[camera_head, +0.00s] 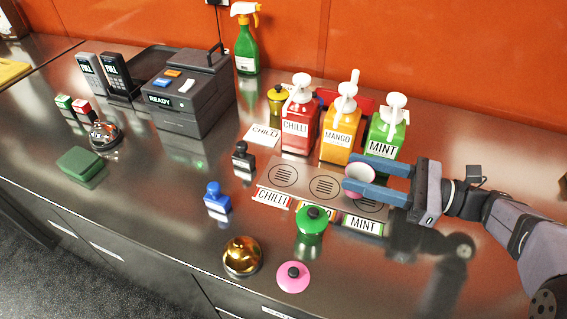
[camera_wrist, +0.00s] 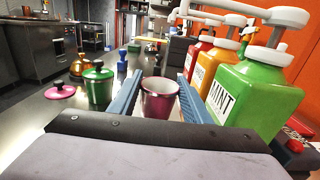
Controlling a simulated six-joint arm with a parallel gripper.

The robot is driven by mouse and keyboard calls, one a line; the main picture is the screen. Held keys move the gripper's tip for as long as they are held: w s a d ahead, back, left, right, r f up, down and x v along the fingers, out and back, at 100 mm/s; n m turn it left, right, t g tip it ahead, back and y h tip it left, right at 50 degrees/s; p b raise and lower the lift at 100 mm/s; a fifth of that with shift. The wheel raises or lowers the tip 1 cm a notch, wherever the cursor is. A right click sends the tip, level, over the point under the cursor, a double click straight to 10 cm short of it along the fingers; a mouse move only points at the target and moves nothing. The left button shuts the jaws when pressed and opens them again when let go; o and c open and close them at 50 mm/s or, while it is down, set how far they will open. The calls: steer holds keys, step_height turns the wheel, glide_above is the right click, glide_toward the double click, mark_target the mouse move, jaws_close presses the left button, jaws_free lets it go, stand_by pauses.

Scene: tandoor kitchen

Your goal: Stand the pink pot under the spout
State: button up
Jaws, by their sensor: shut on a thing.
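The pink pot (camera_head: 361,181) is open-topped and upright, with a white inside. My gripper (camera_head: 350,174) is shut on it, one blue finger on each side. The pot also shows between the fingers in the wrist view (camera_wrist: 158,98). It is over the right part of the metal plate (camera_head: 300,172), in front of the green MINT dispenser (camera_head: 386,135). I cannot tell whether its base touches the plate. The red CHILLI dispenser (camera_head: 297,128) and yellow MANGO dispenser (camera_head: 341,135) stand to the left. The pink lid (camera_head: 293,278) lies near the counter's front edge.
A green lidded pot (camera_head: 311,226) stands just in front of the plate's labels. Blue (camera_head: 217,198) and black (camera_head: 243,156) stampers stand left of the plate. A dark till (camera_head: 190,95) is farther left.

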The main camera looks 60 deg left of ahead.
steer(key=p+x, duration=0.1)
steer(key=x, duration=1.1)
steer(key=shift+a, duration=0.1)
steer(key=shift+s+a, duration=0.2)
steer(key=shift+s, duration=0.1)
steer(key=x, duration=0.3)
steer(key=shift+s+a, duration=0.25)
steer(key=shift+f+p, duration=0.3)
steer(key=shift+f, duration=0.25)
steer(key=shift+w+f, duration=0.1)
steer(key=shift+f, duration=0.1)
steer(key=shift+f, duration=0.1)
